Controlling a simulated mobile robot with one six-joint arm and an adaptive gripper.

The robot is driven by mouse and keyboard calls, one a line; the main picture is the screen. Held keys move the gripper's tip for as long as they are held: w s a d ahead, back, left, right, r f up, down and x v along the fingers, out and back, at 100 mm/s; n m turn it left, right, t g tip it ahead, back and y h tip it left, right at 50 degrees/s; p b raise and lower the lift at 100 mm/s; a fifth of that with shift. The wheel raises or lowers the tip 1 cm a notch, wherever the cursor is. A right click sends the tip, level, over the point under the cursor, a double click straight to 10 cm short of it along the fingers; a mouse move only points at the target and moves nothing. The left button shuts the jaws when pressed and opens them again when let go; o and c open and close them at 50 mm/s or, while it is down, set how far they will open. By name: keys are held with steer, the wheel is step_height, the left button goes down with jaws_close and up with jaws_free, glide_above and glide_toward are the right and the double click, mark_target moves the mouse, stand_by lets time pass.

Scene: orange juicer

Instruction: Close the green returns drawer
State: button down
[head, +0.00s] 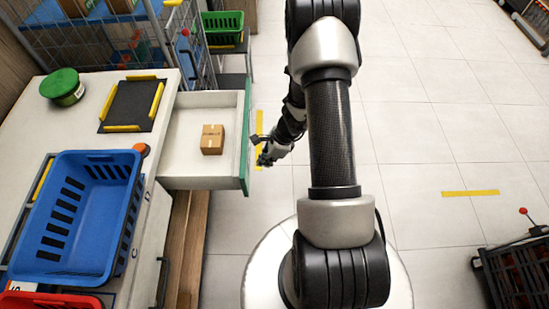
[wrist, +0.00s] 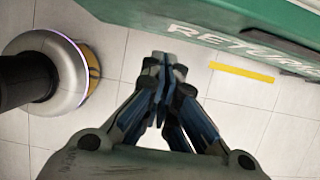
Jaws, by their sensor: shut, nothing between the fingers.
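The returns drawer (head: 179,153) is open, pulled out to the right from the white counter in the head view. Its front panel is green (head: 246,140), and a small brown cardboard box (head: 212,139) lies inside it. In the wrist view the green front (wrist: 215,22) with white lettering runs across the top right. My gripper (head: 264,160) is just to the right of the drawer front in the head view. Its fingers (wrist: 164,62) are shut and empty, pointing toward the green front. I cannot tell whether they touch it.
The counter holds a blue basket (head: 75,250), a black mat with yellow edges (head: 131,105) and a green-lidded tub (head: 62,87). A red basket (head: 50,301) is at lower left. A wire cage cart (head: 110,45) stands behind. Tiled floor on the right is mostly clear.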

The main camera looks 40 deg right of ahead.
steer(key=shift+w+a, duration=0.3)
steer(key=shift+a, duration=0.2)
steer(key=shift+w+a, duration=0.25)
steer(key=shift+a, duration=0.2)
